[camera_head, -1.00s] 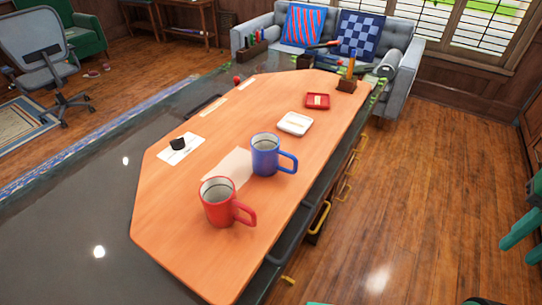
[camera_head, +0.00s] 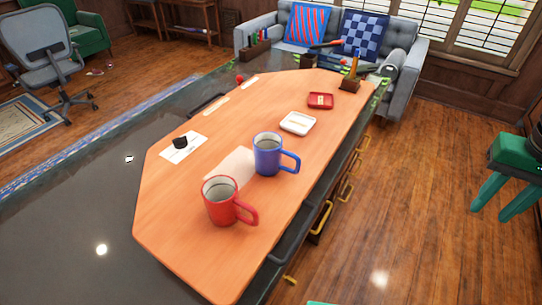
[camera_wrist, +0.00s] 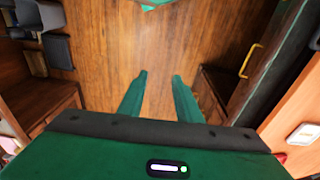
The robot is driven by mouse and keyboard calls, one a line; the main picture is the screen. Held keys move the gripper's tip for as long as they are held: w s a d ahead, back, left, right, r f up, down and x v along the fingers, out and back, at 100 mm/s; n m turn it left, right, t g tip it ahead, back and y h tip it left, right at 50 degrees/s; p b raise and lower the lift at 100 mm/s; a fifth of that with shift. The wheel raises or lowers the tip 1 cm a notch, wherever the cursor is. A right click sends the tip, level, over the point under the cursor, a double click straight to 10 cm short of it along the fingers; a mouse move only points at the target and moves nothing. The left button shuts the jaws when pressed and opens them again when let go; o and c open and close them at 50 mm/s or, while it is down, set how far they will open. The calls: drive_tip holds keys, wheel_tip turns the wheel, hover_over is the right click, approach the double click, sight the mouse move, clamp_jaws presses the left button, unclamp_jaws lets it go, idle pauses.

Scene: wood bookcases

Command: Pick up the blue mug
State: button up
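The blue mug (camera_head: 268,155) stands upright on the orange wooden desk top, with its handle to the right. A red mug (camera_head: 220,203) stands nearer, to its lower left, also with its handle to the right. My gripper (camera_head: 489,212) is at the right edge of the head view, out over the floor and well apart from the desk and the mug. Its two green fingers point down and are spread with nothing between them. They also show in the wrist view (camera_wrist: 160,76), above the wood floor. The wrist view does not show the blue mug.
The floor (camera_head: 415,200) between desk and gripper is clear. A sofa (camera_head: 405,60) stands behind.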

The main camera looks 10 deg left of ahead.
drive_tip(key=w+a+r+n+t, duration=0.1)
drive_tip(key=w+a+n, duration=0.1)
drive_tip(key=w+a, duration=0.6)
drive_tip(key=n+t+y, duration=0.2)
drive_tip(key=n+t, duration=0.1)
drive_tip(key=n, duration=0.1)
approach(299, 164)
drive_tip(key=f, duration=0.2)
drive_tip(key=x, duration=1)
drive_tip(key=shift+w, duration=0.35)
clamp_jaws()
